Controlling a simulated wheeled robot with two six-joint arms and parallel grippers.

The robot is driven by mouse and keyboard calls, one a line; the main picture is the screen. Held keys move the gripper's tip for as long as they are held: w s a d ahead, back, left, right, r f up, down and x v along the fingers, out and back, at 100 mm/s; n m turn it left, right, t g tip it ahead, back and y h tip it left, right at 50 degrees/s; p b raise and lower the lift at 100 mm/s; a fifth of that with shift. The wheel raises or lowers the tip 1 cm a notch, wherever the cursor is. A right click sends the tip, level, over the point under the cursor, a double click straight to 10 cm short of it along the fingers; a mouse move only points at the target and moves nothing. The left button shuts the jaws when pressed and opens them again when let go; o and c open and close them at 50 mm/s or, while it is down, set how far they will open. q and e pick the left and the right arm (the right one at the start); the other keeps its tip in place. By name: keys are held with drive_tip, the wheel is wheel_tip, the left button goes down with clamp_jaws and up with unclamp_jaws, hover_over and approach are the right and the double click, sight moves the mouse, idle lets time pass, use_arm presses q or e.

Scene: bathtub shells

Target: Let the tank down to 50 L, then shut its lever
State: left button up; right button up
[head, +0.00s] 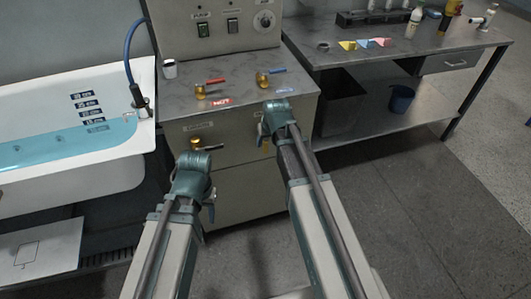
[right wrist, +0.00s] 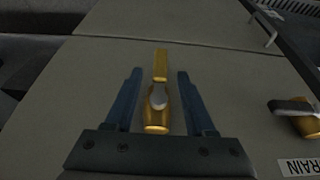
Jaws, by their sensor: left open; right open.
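The cabinet front (head: 235,185) carries a brass drain valve (head: 203,141) with a dark lever; in the right wrist view this valve (right wrist: 303,122) is beside a label reading "RAIN", cut off at the edge. A second brass fitting (head: 266,147) is partly hidden by my right gripper (head: 268,128). In the right wrist view this fitting (right wrist: 158,100) lies between the open fingers of my right gripper (right wrist: 159,72), with a gap on each side. My left gripper (head: 193,165) is before the cabinet, below the drain valve; its fingers are mostly hidden. I cannot make out a litre scale.
A white bathtub (head: 100,172) with blue water and centimetre marks stands left. Red (head: 215,81) and blue (head: 276,70) levers sit on the cabinet top, under a control box (head: 215,25). A metal table (head: 430,48) with bottles stands right. Floor on the right is clear.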

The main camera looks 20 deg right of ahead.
sight(266, 143)
drive_tip(key=b+x, duration=0.3)
drive_tip(key=x, duration=0.1)
drive_tip(key=shift+w+f, duration=0.1)
drive_tip(key=shift+f, duration=0.2)
drive_tip(key=shift+r, duration=0.1)
drive_tip(key=shift+c, duration=0.3)
clamp_jaws()
idle(0.8)
